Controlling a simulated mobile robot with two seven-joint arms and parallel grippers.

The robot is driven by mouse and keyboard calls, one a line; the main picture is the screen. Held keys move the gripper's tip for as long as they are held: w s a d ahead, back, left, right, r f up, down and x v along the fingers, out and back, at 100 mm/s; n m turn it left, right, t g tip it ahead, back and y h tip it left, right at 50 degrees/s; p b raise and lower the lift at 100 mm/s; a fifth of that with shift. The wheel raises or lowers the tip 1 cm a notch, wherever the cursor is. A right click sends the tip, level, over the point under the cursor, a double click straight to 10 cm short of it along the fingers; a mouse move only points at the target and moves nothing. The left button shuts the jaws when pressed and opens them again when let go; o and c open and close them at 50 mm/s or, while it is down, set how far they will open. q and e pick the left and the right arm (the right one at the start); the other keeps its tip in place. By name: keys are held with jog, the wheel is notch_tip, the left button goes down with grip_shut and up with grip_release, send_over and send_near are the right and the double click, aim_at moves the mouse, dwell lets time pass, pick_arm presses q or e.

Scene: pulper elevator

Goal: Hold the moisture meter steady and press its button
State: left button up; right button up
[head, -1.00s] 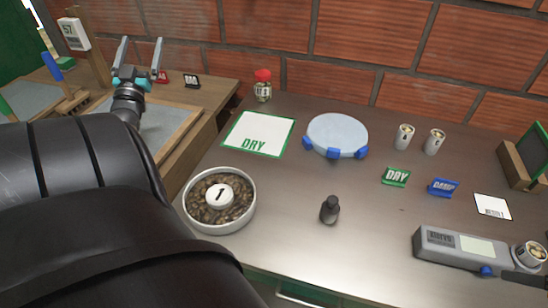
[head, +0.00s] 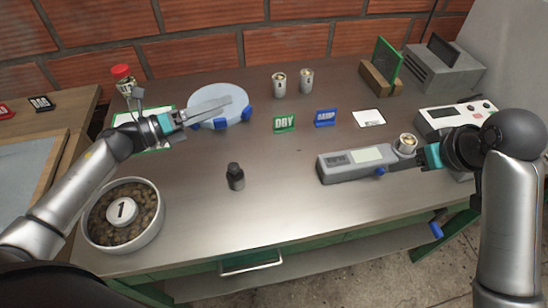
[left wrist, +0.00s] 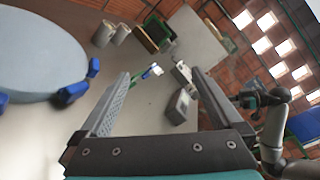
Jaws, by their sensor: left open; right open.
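The moisture meter (head: 340,168) is a long grey device with a pale screen, lying on the steel table right of centre in the head view. Its blue button (head: 380,171) sits on the near side, and a small cup of beans (head: 405,144) is at its right end. My right gripper (head: 418,157) is open at that right end; its fingers are mostly hidden, so contact is unclear. My left gripper (head: 184,97) is open and empty above the table's left part, in front of the pale blue disc. The left wrist view shows its spread fingers (left wrist: 160,72) with the meter (left wrist: 179,105) far beyond.
The pale blue disc (head: 218,99) has blue clips. A dark bottle (head: 235,178) and a bowl of beans (head: 146,236) stand left of the meter. A white device (head: 452,116) is at right. The middle front is clear.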

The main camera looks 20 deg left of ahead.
aim_at(334, 166)
pick_arm(q)
jog(key=s+d+f+m+g, duration=0.1)
jog(key=d+f+m+g, duration=0.1)
jog(key=d+m, duration=0.2)
jog(key=s+d+f+m+g, duration=0.2)
jog(key=d+m, duration=0.3)
jog(key=d, duration=0.1)
jog(key=s+d+f+m+g, duration=0.1)
jog(key=d+f+m+g, duration=0.1)
jog(key=d+m, duration=0.3)
jog(key=shift+s+d+g+h, duration=0.3)
jog(key=shift+d+h, duration=0.05)
jog(key=shift+h, duration=0.05)
jog(key=x, duration=1.5)
jog(key=shift+f, duration=0.1)
jog(key=shift+c, duration=0.2)
grip_shut()
pick_arm(e)
grip_shut()
dwell(0.5)
